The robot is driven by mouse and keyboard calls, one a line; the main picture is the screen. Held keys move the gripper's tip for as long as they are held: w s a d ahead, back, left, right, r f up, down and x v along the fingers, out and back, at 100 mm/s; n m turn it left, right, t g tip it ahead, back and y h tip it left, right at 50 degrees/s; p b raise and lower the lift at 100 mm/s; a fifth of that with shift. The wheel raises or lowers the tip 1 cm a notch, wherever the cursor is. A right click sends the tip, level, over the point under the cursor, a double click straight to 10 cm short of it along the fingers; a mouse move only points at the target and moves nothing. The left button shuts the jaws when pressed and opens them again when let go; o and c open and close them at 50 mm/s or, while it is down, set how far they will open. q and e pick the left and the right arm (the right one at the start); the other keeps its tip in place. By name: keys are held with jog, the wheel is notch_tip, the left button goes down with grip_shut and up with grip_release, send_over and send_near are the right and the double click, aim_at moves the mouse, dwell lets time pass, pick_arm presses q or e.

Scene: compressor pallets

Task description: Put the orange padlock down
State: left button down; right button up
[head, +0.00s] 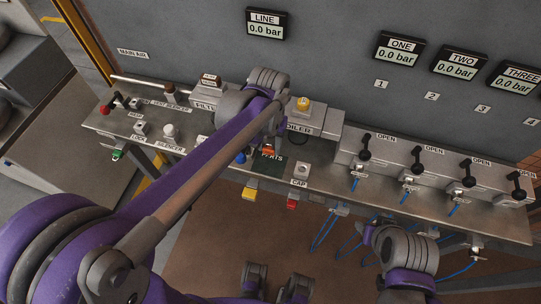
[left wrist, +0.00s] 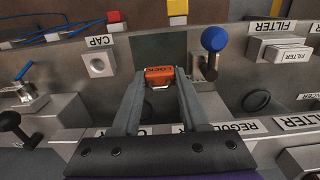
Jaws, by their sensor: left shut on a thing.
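The orange padlock (left wrist: 160,76) is between the fingertips of my left gripper (left wrist: 158,84) in the left wrist view, with its "LOCK" lettering showing. The gripper is shut on it. In the head view only a small orange bit of the padlock (head: 269,150) shows below my left wrist, which hides most of the gripper. The padlock is over or close to the dark green parts mat (head: 268,168), which also shows behind it in the left wrist view (left wrist: 148,48). I cannot tell whether it touches the mat.
A blue knob (left wrist: 214,39) stands close beside the padlock. A cap block (head: 300,169) is to the right of the mat. Yellow (head: 250,193) and red (head: 292,203) tags hang at the bench's front edge. Valves with black handles (head: 365,147) line the right side.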

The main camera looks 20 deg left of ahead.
aim_at(269, 156)
pick_arm(q)
jog(key=shift+f, duration=2.25)
jog(key=shift+f+b, duration=0.2)
jog(key=shift+b, duration=0.1)
jog(key=shift+c, duration=2.1)
grip_release()
jog(key=shift+r, duration=0.1)
jog(key=shift+r, duration=0.3)
notch_tip(269, 156, up, 12)
jog(key=shift+s+f+p, duration=0.1)
jog(key=shift+f+p, duration=0.1)
jog(key=shift+p, duration=0.55)
jog(key=s+a+f+t, duration=0.2)
jog(key=s+a+f, duration=0.1)
jog(key=s, duration=0.4)
jog(key=s+a+f+t, duration=0.3)
jog(key=s+f, duration=0.2)
jog(key=s, duration=0.3)
jog(key=shift+f, duration=0.35)
